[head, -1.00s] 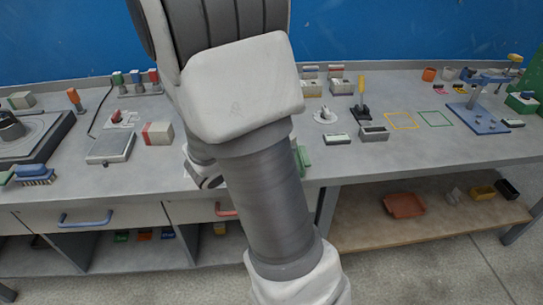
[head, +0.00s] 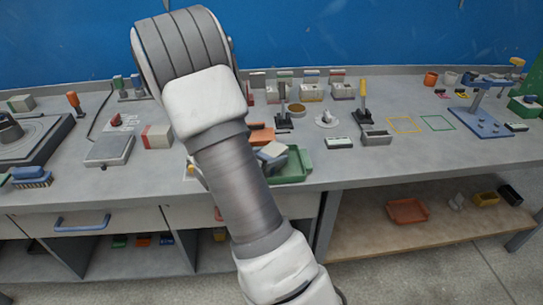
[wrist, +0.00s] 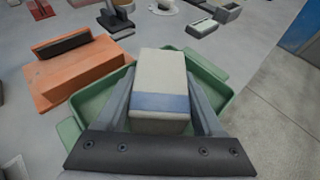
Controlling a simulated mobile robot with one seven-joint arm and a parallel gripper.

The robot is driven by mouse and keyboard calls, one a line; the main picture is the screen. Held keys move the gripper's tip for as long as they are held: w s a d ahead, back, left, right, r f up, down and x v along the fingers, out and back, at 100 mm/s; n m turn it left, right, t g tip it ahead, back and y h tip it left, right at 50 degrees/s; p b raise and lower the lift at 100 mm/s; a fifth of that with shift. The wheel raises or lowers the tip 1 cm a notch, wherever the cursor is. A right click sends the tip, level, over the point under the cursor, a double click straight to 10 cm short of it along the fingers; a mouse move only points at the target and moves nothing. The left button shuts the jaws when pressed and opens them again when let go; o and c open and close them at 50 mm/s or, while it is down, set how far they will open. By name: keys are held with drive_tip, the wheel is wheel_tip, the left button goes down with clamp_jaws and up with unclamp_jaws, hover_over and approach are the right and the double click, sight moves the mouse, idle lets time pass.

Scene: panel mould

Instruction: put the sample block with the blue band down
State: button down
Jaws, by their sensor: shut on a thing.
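The sample block (wrist: 158,82) is pale grey-white with a blue band across it in the wrist view. My gripper (wrist: 160,100) is shut on it, with a finger along each side. The block is over the green tray (wrist: 72,128); I cannot tell whether it touches the tray floor. In the head view the green tray (head: 296,168) stands near the front edge of the bench, and the block (head: 271,151) shows beside my arm, which hides part of the tray.
An orange block-like fixture (wrist: 80,72) with a dark top piece stands just left of the tray. The bench's front edge drops to the floor (wrist: 285,115) close to the tray's right. Small boxes (head: 311,92) and upright handled tools stand behind.

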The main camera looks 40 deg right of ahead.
drive_tip(key=shift+r, duration=0.1)
drive_tip(key=shift+f, duration=0.2)
unclamp_jaws()
